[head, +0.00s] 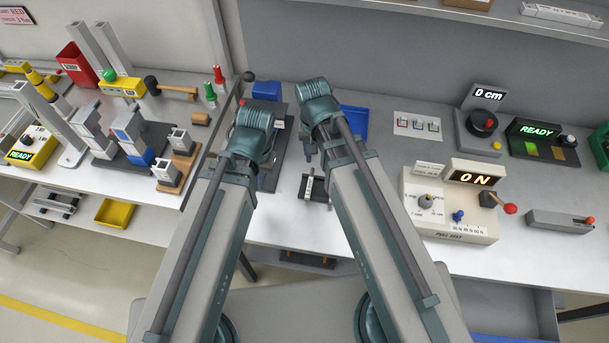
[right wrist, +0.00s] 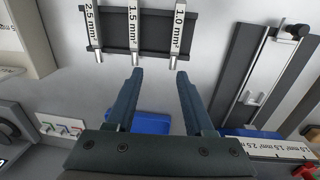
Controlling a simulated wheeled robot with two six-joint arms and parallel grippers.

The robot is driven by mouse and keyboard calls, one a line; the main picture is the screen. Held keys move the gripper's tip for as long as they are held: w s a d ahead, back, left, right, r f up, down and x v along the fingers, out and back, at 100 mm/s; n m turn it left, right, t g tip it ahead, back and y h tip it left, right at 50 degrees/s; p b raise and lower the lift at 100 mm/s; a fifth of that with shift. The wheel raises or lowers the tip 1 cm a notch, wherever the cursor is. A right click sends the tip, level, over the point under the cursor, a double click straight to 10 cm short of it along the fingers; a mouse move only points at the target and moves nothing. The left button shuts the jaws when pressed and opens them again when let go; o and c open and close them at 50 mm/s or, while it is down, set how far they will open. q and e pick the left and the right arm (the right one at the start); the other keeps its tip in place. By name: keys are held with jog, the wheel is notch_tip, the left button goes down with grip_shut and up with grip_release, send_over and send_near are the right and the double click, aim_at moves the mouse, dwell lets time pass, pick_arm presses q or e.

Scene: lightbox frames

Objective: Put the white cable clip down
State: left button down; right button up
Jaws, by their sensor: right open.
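I cannot make out a white cable clip for certain in either view. My right gripper (right wrist: 159,74) is open, with nothing between its fingers. Its fingertips are near a dark rack (right wrist: 122,46) that carries three white strips marked 2.5, 1.5 and 1.0 mm². In the head view the rack (head: 315,187) lies on the white table below the dark right gripper (head: 309,143). My left gripper (head: 264,160) is mostly hidden by its own arm. Its fingers and anything in them cannot be made out.
A dark fixture with a metal rail (right wrist: 262,75) stands beside the rack. A blue bin (head: 354,123) is behind. A card with three coloured squares (head: 418,126) lies to the right, near the pull test box (head: 450,210). Some bare table separates the rack from that box.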

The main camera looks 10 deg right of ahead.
jog(key=s+a+n, duration=0.4)
jog(key=s+n, duration=0.2)
jog(key=n, duration=0.1)
jog(key=shift+a+n, duration=0.25)
jog(key=shift+n, duration=0.05)
jog(key=shift+s, duration=0.1)
